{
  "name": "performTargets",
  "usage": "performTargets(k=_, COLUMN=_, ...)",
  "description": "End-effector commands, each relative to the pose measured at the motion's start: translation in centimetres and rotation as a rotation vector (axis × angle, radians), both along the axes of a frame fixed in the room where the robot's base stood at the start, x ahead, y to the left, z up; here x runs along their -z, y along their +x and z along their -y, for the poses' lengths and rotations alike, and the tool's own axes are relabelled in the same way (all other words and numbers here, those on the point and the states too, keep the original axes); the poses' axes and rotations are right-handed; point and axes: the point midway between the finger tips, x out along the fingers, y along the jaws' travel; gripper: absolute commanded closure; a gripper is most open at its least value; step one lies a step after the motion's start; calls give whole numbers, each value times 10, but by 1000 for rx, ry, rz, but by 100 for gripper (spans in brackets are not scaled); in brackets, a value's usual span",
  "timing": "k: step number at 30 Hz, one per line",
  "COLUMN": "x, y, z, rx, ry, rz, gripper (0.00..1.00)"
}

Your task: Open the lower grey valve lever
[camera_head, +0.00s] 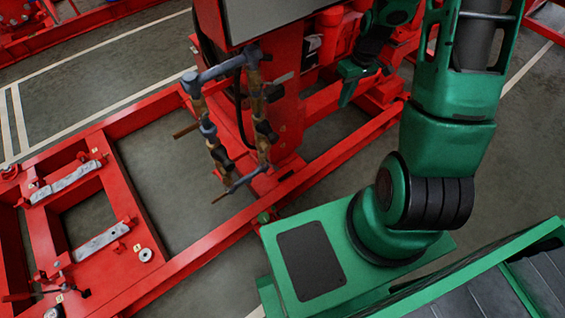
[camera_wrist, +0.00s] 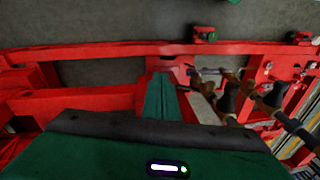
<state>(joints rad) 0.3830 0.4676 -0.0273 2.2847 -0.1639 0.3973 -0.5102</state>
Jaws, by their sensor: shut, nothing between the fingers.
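A pipe assembly (camera_head: 207,128) with blue-grey and brass fittings stands before the red pumpset in the head view. It also shows at the right of the wrist view (camera_wrist: 229,97). A small grey lever (camera_head: 284,78) sticks out right from its upper right pipe. Thin brown handles stick out left, one at mid height (camera_head: 185,131) and one low (camera_head: 219,198). I cannot clearly make out the lower grey lever. My gripper (camera_head: 347,92) is right of the pipes, apart from them and empty. Its green fingers (camera_wrist: 160,97) are together in the wrist view.
The red pumpset housing (camera_head: 276,120) stands right behind the pipes. A red base frame (camera_head: 180,262) runs along the floor below them. Grey floor (camera_head: 165,165) shows left of the pipes. A red beam (camera_wrist: 110,49) crosses the wrist view.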

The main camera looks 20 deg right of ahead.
Motion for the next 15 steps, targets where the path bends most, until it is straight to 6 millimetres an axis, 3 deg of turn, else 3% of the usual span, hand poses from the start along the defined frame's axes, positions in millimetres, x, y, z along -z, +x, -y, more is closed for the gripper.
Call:
performTargets(k=1, x=21, y=5, z=-4, rx=-22, ry=22, rz=0, gripper=100)
performTargets(k=7, x=96, y=30, z=-26, rx=-115, ry=110, rz=51, gripper=100)
performTargets(k=15, x=195, y=46, z=-66, rx=-187, ry=231, rz=141, gripper=100)
